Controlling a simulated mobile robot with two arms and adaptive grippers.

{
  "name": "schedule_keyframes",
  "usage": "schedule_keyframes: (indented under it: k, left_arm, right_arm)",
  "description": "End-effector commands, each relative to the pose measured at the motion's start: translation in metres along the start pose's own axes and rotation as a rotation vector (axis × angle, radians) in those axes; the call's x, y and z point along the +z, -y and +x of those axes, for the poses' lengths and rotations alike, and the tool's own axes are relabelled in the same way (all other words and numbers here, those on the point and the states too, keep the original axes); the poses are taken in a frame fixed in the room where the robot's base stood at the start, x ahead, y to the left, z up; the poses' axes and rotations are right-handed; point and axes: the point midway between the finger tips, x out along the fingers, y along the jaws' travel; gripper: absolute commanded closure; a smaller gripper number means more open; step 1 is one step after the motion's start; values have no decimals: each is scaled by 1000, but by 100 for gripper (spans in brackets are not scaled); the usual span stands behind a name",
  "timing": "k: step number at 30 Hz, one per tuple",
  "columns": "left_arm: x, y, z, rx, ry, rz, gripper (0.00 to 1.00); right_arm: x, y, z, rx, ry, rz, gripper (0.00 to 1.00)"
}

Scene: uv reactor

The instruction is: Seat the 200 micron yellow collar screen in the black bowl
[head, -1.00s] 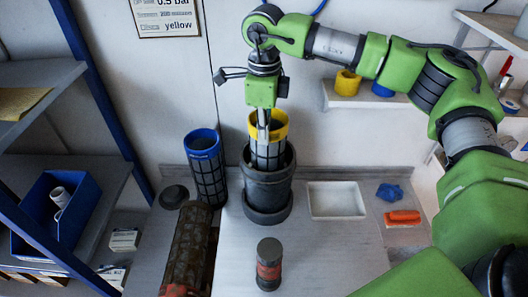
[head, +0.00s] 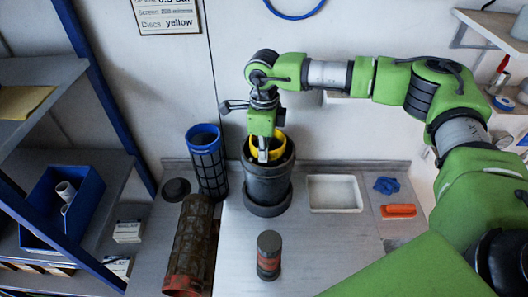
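The black bowl (head: 265,190) stands upright on the bench, left of the picture's middle. The yellow collar screen sits down inside it; only its yellow collar (head: 277,147) shows, around the level of the bowl's rim, and its mesh is hidden by the bowl. My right gripper (head: 263,152) points down into the bowl's mouth, with its fingers at the collar, and looks shut on it. The fingertips are partly hidden, and I cannot tell whether the screen touches the bottom. My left gripper is not in view.
A blue collar screen (head: 207,165) stands close left of the bowl. A dirty red-ended screen (head: 190,245) lies in front of it. A dark red-banded cylinder (head: 269,255) stands in front of the bowl. A white tray (head: 335,208), blue cloth (head: 386,185) and orange item (head: 398,211) are at right.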

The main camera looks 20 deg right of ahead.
Motion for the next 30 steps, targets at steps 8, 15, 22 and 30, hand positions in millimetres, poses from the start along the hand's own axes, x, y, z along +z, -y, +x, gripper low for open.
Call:
schedule_keyframes:
  k: [8,15,22,30]
  left_arm:
    - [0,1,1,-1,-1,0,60]
    - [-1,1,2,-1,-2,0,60]
    - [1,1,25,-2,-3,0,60]
    - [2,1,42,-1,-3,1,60]
  right_arm:
    - [0,0,1,1,-1,0,79]
    - [0,0,-5,0,0,0,79]
    - [1,1,-48,-4,4,0,79]
    - [1,0,-102,-2,2,-1,79]
